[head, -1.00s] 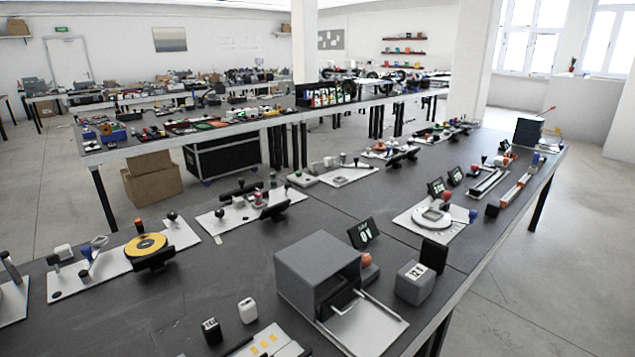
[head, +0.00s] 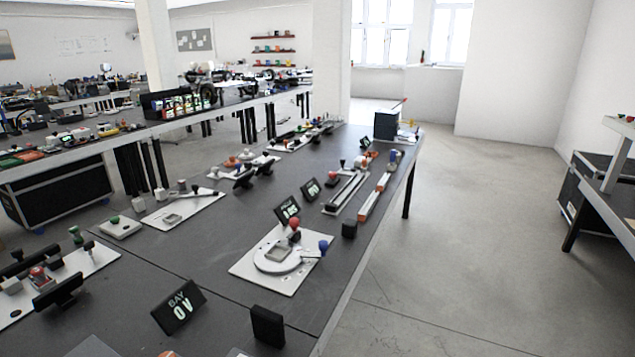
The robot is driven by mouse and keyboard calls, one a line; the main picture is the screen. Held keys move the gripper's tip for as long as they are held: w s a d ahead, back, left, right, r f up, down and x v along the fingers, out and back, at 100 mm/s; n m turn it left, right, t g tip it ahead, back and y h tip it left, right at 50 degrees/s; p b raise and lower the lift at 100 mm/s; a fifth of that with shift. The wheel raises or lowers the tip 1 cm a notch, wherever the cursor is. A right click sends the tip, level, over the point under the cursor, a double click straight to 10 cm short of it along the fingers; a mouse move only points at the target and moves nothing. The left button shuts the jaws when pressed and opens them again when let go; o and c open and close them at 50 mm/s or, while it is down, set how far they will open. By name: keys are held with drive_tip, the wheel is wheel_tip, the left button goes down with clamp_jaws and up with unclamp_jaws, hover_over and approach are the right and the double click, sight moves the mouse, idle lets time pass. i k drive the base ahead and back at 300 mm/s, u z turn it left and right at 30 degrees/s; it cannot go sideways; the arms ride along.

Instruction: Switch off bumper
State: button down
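I cannot tell which device is the bumper. A white plate (head: 246,266) on the near table carries a round white dial (head: 268,259), a red ball knob (head: 294,223) and a blue ball knob (head: 323,246). A black display (head: 288,209) stands behind it. Another black display (head: 178,307) with light green characters stands at the front left. A black block (head: 267,327) stands at the front edge. My gripper is not in view.
The long dark table (head: 219,226) runs away to the back right, with slider rails (head: 346,193) and a dark box (head: 386,125) at its far end. Free floor (head: 470,240) lies to its right. Another bench (head: 606,185) stands at the far right.

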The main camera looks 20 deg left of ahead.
sight(89, 247)
drive_tip(key=i, duration=1.75)
drive_tip(key=u, duration=3.45)
